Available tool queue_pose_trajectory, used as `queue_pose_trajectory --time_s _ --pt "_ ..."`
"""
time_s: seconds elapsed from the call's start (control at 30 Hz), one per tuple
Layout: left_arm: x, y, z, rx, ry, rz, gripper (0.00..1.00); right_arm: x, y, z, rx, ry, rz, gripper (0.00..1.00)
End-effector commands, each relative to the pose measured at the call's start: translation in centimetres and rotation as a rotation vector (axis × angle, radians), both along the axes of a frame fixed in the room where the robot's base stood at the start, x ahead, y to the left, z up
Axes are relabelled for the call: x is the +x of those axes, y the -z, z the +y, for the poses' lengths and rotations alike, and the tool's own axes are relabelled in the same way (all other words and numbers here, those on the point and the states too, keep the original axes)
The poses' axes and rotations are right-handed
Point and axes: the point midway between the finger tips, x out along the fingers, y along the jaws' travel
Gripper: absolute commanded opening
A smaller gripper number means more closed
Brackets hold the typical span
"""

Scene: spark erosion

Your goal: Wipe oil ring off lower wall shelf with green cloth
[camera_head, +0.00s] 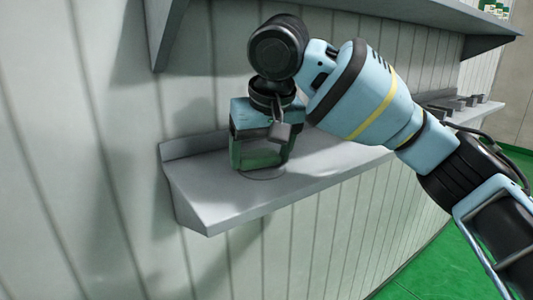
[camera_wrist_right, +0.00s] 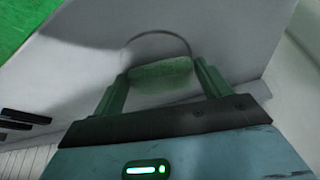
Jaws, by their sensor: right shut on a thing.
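The green cloth (camera_wrist_right: 160,75) is a folded pad held between the two green fingers of my right gripper (camera_wrist_right: 160,80), which is shut on it. In the head view the right gripper (camera_head: 260,155) points down over the left part of the lower wall shelf (camera_head: 215,203), with the cloth (camera_head: 261,154) low between its fingers. The oil ring (camera_wrist_right: 158,36) shows as a thin dark arc on the shelf, just beyond the cloth in the wrist view. In the head view a bit of the ring (camera_head: 262,175) shows under the gripper. The cloth hides the rest. My left gripper is out of view.
An upper shelf (camera_head: 420,12) juts from the panelled wall above my arm, with a bracket (camera_head: 163,35) at left. The shelf's left front is clear.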

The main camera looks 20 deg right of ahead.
Motion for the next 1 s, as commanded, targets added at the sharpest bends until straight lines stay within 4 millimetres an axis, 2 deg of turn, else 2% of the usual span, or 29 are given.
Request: queue_pose_trajectory --time_s 0.23,0.43,0.77,1.0 --pt "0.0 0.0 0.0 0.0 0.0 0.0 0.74 1.7 0.2 0.6 0.001 0.0 0.0 0.54" --pt "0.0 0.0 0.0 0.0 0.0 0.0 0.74 2.1 0.2 0.7 0.0 0.0 0.0 0.54" --pt "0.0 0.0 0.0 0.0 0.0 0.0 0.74 1.8 0.1 0.6 0.0 -0.001 0.001 0.54" --pt "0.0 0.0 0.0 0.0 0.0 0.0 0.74 0.1 0.1 0.0 0.001 -0.001 0.0 0.54"
